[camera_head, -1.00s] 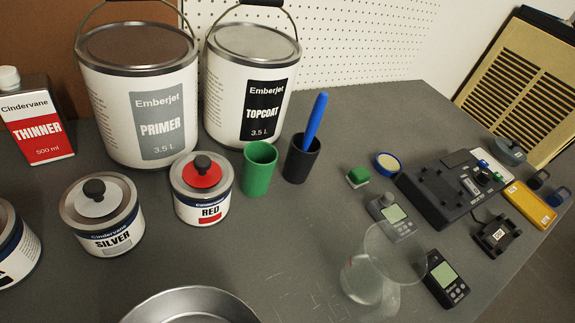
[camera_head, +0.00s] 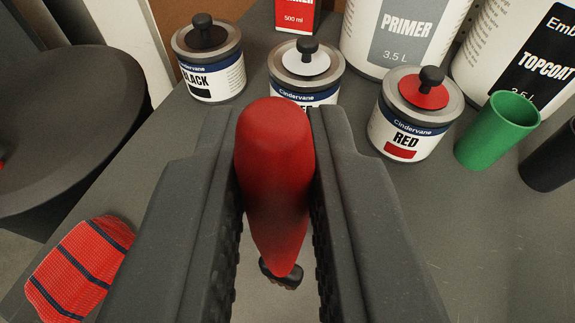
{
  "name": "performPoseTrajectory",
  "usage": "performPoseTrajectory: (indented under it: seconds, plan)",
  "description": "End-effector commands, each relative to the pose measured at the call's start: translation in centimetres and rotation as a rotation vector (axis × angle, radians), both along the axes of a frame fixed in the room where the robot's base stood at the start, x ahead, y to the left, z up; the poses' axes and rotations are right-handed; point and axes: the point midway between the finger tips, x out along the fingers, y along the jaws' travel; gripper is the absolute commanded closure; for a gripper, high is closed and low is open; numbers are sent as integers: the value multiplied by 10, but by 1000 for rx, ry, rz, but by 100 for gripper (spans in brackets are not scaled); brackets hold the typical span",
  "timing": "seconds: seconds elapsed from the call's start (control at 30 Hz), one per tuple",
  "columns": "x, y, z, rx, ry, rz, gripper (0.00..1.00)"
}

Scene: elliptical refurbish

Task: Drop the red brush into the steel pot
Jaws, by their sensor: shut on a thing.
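My gripper (camera_head: 277,190) fills the middle of the camera view, its two dark ribbed fingers on either side of the red brush. It is shut on the brush (camera_head: 274,150), whose smooth red body tapers toward the bottom of the picture. A small dark piece (camera_head: 281,274) shows below the narrow end; I cannot tell whether it is part of the brush. The steel pot cannot be made out clearly. A pale patch shows between the fingers at the bottom, but its rim is hidden by my gripper.
A green cup (camera_head: 497,130) and a dark cup (camera_head: 553,155) are at right. A striped red cloth (camera_head: 80,265) lies at left. The grey table at lower right is clear.

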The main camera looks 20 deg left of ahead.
Motion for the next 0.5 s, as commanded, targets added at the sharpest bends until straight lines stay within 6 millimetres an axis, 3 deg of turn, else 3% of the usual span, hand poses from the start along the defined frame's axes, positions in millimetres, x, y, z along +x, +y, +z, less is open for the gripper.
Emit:
performPoseTrajectory:
  seconds: [0.2, 0.5]
  plan:
    - [0, 0, -28, 0, 0, 0, 100]
    - [0, 0, -38, 0, -1, -1, 100]
